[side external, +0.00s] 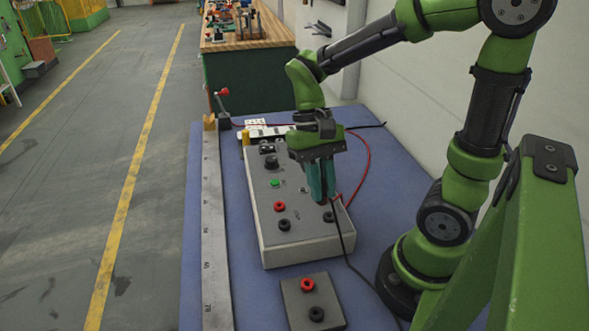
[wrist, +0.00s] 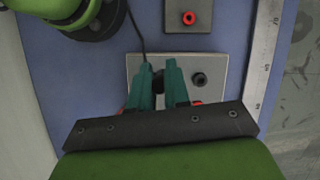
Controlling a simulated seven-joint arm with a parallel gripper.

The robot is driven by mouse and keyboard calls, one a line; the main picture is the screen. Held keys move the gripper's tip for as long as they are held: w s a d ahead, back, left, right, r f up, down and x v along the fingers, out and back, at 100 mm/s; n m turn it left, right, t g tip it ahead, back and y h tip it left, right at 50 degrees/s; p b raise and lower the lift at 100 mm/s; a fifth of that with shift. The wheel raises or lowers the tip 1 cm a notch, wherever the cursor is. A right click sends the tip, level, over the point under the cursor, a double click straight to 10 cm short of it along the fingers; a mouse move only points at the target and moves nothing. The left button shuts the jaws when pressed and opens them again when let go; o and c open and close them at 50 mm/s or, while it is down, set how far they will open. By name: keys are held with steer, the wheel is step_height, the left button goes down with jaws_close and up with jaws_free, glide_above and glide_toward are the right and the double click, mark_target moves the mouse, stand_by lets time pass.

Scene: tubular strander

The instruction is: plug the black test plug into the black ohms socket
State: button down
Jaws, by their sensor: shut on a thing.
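My gripper (side external: 322,197) points down over the near right part of the grey meter box (side external: 300,243). In the wrist view, its teal fingers (wrist: 159,88) are closed around a dark piece, the black test plug (wrist: 158,82). Its black lead (side external: 345,240) runs from the fingertips to the blue table. A black socket (side external: 328,216) shows just below and beside the fingertips. Another black socket (side external: 284,224) is to its left, with a red socket (side external: 279,206) behind. No socket label is readable. The plug's tip is hidden, so I cannot tell whether it touches a socket.
A small grey block (side external: 297,311) with a red socket (side external: 307,285) and a black socket (side external: 316,314) lies in front of the box. A long metal ruler (side external: 213,240) runs along the left. A red lead (side external: 369,160) curves behind my gripper. The blue table (side external: 195,290) is otherwise mostly clear.

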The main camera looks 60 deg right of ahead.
steer(key=d+n, duration=0.1)
steer(key=d+r, duration=0.1)
steer(key=d+n, duration=0.1)
steer(key=shift+s+d+r+n+g+h, duration=0.2)
steer(key=shift+s+d+n+g+h, duration=0.1)
steer(key=shift+d+h, duration=0.1)
steer(key=shift+f, duration=3.05)
steer(key=shift+f, duration=1)
steer(key=c, duration=1)
jaws_free()
